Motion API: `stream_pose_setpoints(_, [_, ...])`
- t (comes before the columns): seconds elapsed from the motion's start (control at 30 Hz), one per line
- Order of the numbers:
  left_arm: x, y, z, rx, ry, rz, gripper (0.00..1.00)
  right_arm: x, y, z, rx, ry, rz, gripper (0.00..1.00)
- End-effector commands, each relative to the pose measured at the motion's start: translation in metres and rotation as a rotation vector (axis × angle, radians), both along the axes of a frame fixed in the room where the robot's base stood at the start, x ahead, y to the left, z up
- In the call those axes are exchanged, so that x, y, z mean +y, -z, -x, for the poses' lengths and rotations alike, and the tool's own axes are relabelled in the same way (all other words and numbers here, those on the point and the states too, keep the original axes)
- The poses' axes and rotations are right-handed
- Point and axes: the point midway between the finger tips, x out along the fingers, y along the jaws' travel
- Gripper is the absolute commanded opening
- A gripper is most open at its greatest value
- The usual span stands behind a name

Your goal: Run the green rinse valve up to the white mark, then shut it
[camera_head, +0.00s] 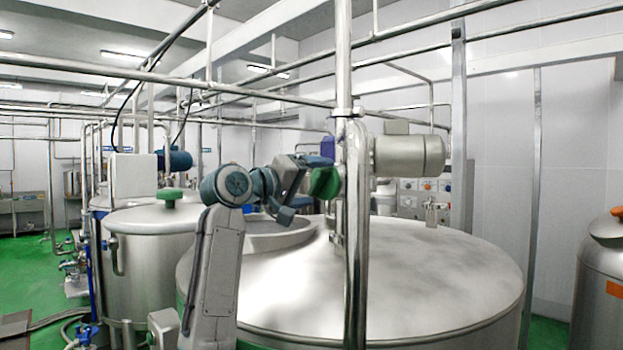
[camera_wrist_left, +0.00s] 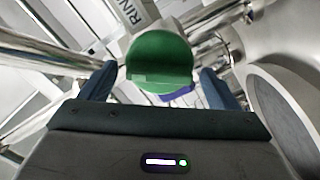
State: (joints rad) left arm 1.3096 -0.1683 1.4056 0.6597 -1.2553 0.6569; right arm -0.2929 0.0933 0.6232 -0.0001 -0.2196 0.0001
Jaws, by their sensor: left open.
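The green rinse valve handle (camera_head: 326,182) sits beside the upright steel pipe, above the big tank. In the left wrist view the green handle (camera_wrist_left: 160,58) appears as a rounded green piece with a flat face. A label plate (camera_wrist_left: 131,14) behind it reads "RIN", the rest cut off. My left gripper (camera_head: 298,182) is open at the left of the handle. In the left wrist view its fingers stand apart on either side of the handle, and I cannot tell whether they touch it. I cannot make out a white mark. My right gripper is not in view.
The upright steel pipe (camera_head: 356,260) stands in front of the big tank (camera_head: 430,275). A motor (camera_head: 408,156) juts right from the pipe. A smaller tank (camera_head: 140,270) with a green knob (camera_head: 169,196) stands left.

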Motion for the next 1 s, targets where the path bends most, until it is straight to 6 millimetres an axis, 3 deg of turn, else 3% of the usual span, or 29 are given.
stream_pose_setpoints(0.17, [0.000, 0.000, 0.000, 0.000, 0.000, 0.000, 0.82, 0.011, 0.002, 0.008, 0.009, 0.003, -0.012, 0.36])
stream_pose_setpoints(0.3, [0.000, 0.000, 0.000, 0.001, 0.000, 0.001, 0.54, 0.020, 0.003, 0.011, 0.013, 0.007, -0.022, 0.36])
stream_pose_setpoints(0.37, [0.000, 0.000, 0.000, 0.001, 0.000, 0.001, 0.45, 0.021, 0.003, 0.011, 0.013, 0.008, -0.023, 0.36])
stream_pose_setpoints(0.67, [0.000, 0.002, 0.000, -0.022, 0.000, -0.022, 0.45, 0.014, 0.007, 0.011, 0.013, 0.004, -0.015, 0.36])
stream_pose_setpoints(1.0, [0.001, 0.004, 0.000, -0.173, -0.001, -0.172, 0.45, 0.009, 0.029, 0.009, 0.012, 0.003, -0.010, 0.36])
